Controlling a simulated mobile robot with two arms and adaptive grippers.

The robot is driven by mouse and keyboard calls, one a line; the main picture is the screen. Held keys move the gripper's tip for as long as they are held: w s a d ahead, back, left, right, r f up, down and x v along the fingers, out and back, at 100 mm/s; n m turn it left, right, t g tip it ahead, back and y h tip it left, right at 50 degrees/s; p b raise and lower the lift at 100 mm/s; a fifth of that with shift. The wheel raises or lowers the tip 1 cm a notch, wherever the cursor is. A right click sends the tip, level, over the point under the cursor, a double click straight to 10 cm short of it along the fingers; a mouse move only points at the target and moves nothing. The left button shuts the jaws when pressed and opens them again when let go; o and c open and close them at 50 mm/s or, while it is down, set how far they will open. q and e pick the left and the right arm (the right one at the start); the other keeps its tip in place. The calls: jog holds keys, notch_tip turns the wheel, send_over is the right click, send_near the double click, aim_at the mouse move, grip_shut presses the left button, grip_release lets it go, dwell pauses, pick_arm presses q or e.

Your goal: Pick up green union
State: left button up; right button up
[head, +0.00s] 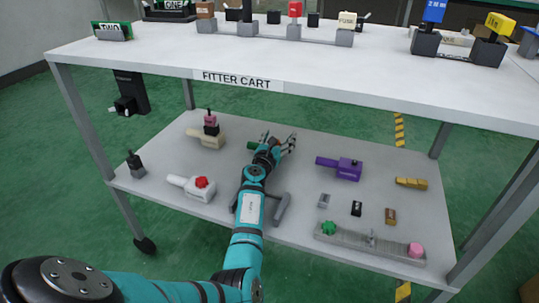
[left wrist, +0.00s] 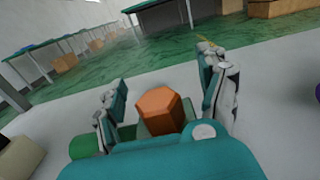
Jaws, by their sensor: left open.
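The green union lies on the lower shelf (head: 300,227) of the cart. In the head view only a small green end (head: 253,146) shows, to the left of my left gripper (head: 287,144); the hand hides the rest. In the left wrist view a rounded green end (left wrist: 86,146) sits at lower left, and an orange hexagonal part (left wrist: 160,109) stands between the fingers, seemingly on the green body. My left gripper is open, with its fingers (left wrist: 165,92) apart on either side of the orange part. I cannot tell whether they touch it. My right gripper is not in view.
A purple fitting (head: 348,169) lies right of the hand. A beige fitting (head: 210,139) and a white one with a red knob (head: 199,188) lie left. A grey lever rail (head: 370,243) is at front right. The white upper shelf (head: 300,60) hangs above.

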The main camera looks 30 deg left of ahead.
pick_arm(q)
grip_shut()
dwell(0.5)
dwell(0.5)
